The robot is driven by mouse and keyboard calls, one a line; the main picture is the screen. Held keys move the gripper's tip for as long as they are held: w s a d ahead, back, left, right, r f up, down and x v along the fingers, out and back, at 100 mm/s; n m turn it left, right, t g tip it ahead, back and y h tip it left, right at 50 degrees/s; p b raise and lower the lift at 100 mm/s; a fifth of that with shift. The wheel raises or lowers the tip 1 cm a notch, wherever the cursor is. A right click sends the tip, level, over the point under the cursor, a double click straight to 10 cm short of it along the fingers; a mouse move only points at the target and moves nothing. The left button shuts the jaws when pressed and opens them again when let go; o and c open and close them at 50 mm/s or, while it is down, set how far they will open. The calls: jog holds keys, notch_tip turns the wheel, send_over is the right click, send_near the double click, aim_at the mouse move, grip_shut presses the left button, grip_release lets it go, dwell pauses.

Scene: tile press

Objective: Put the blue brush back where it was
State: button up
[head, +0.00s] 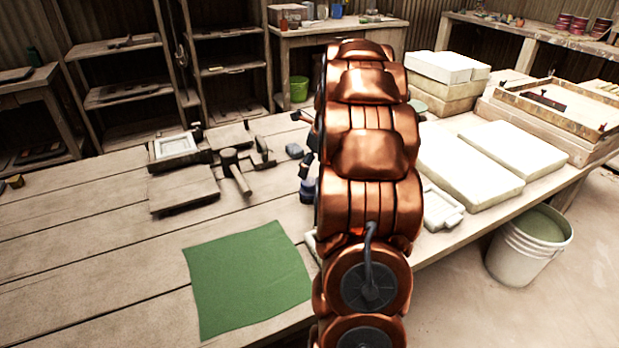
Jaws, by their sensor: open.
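My copper arm rises through the middle of the head view and covers a strip of the workbench (80,215). No blue brush can be clearly identified.
A green cloth (248,275) lies at the bench front. A mallet (235,172), a wooden board (183,190) and a framed mould (178,146) lie behind it. Pale slabs (465,175) and a wooden tray (560,100) fill the right. A bucket (530,245) stands on the floor.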

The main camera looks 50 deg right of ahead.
jog(key=shift+v, duration=1.45)
jog(key=s+a+n+g+y, duration=0.1)
jog(key=s+a+n, duration=0.3)
jog(key=a+n, duration=0.6)
jog(key=s+a+n+g, duration=0.25)
jog(key=a+n, duration=0.25)
jog(key=a, duration=1)
jog(key=s+a+f+n, duration=0.1)
jog(key=s+a+n, duration=0.3)
jog(key=s+n, duration=0.2)
jog(key=s+a+f+n+g+h, duration=0.1)
jog(key=s+a+n, duration=0.3)
jog(key=s+n, duration=0.3)
jog(key=s+a+f+n+g, duration=0.1)
jog(key=s+a+n, duration=0.3)
jog(key=s, duration=0.5)
jog(key=shift+a+f+n, duration=0.2)
jog(key=shift+a+n, duration=0.2)
jog(key=shift+n, duration=0.8)
jog(key=s+p+v, duration=0.3)
jog(key=p+v, duration=1.1)
jog(key=shift+w+a+r+t, duration=0.25)
jog(key=shift+w+r+t, duration=0.1)
jog(key=shift+r, duration=0.35)
